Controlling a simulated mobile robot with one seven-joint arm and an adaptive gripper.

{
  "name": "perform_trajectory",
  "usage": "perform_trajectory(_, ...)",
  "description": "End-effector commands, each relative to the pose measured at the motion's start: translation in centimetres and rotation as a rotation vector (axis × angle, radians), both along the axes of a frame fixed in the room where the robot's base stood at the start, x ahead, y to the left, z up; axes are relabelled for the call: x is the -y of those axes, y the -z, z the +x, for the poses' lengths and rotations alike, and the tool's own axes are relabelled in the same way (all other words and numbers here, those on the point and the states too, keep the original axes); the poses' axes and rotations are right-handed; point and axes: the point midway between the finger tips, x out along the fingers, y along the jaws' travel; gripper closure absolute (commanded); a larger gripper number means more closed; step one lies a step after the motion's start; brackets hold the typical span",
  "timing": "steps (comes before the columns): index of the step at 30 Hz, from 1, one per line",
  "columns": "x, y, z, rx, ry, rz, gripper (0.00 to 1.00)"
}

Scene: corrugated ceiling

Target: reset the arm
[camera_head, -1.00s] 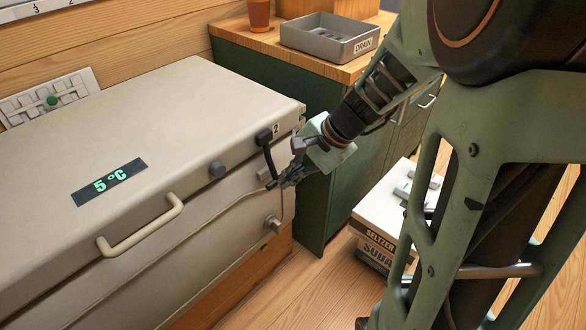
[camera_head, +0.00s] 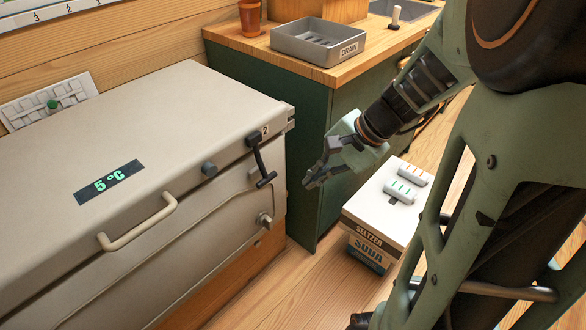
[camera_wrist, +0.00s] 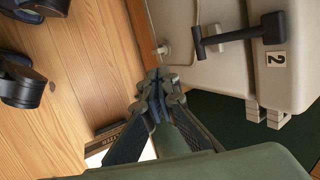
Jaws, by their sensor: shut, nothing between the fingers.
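My gripper (camera_head: 309,183) is shut and empty in the head view. It hangs in the air to the right of the grey-white chest (camera_head: 190,95), in front of the green cabinet (camera_head: 300,130). In the wrist view my gripper (camera_wrist: 155,78) shows with its fingertips together. The chest's black latch handle (camera_head: 261,165), by the label 2, hangs down apart from my gripper. It also shows in the wrist view, where the black handle (camera_wrist: 235,36) is beyond my fingertips.
A white box marked SELTZER and SODA (camera_head: 362,222) stands on the floor below my gripper, with two small white items on top. A grey drain tray (camera_head: 310,50) and a brown cup (camera_head: 250,15) stand on the wooden counter. Wooden floor (camera_head: 290,290) is clear in front.

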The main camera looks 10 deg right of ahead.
Motion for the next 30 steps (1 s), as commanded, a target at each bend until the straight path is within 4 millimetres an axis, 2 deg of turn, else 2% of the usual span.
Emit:
perform_trajectory(3,1.5,-1.0,-1.3,0.0,0.003,-0.001,1.0)
perform_trajectory(9,2.6,-1.5,-2.3,0.001,0.0,-0.001,1.0)
perform_trajectory(16,2.7,-2.0,-1.9,0.009,-0.001,-0.013,1.0)
perform_trajectory(20,2.3,-3.7,0.2,0.04,0.002,-0.047,1.0)
perform_trajectory(23,1.8,-5.8,2.5,0.079,0.014,-0.079,1.0)
perform_trajectory(30,-0.1,-11.6,7.9,0.194,0.054,-0.127,1.0)
